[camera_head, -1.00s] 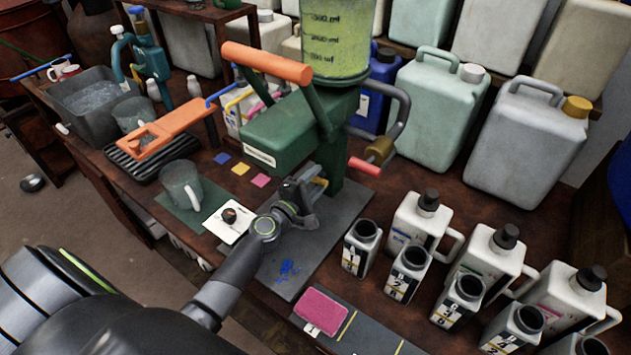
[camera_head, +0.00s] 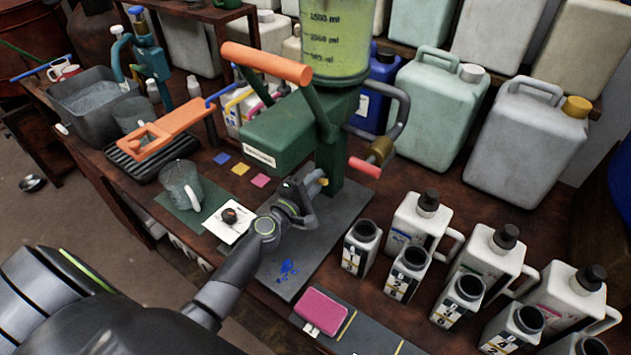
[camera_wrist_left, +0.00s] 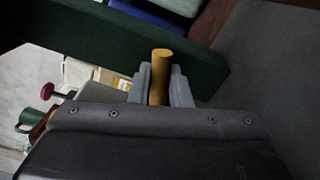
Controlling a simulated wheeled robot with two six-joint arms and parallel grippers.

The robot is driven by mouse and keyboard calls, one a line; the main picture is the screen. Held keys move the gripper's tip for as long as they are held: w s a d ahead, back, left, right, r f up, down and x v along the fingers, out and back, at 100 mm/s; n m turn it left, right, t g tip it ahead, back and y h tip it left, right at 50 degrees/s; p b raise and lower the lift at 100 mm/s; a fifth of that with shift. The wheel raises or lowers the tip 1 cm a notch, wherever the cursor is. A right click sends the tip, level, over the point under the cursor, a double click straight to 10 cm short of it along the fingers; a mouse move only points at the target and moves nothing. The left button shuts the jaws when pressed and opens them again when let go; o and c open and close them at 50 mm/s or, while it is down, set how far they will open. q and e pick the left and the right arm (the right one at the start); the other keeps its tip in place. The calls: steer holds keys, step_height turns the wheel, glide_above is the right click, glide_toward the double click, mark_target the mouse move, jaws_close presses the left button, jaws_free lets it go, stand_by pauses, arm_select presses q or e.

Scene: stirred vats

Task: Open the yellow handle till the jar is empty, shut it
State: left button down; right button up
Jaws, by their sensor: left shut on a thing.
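The clear jar (camera_head: 335,40) with ml marks holds yellow-green liquid and stands on a green machine body (camera_head: 290,130); its top is cut off, so the liquid level is out of view. The yellow handle (camera_head: 323,181) is a short rod low on the machine. My left gripper (camera_head: 312,187) is shut on it. In the left wrist view the yellow handle (camera_wrist_left: 161,75) stands between the two grey fingers (camera_wrist_left: 160,88), beside a dark green bar. My right gripper is not in view.
An orange-gripped lever (camera_head: 265,63) and a red-tipped crank (camera_head: 364,167) stick out of the machine. A clear mug (camera_head: 181,184) stands on a green mat at left. White bottles (camera_head: 418,225) and small numbered pots crowd the right. A pink sponge (camera_head: 322,308) lies in front.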

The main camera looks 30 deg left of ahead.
arm_select(q)
steer(key=shift+f, duration=0.1)
stand_by(0.5)
steer(key=c, duration=1.3)
jaws_free()
steer(key=s+b, duration=0.1)
steer(key=s, duration=0.4)
steer(key=s+a+b, duration=0.1)
steer(key=s, duration=0.5)
steer(key=s+a+b, duration=0.1)
steer(key=s, duration=0.4)
steer(key=shift+s+a, duration=0.2)
steer(key=shift+s, duration=0.05)
steer(key=shift+s+b, duration=0.3)
steer(key=shift+s, duration=0.1)
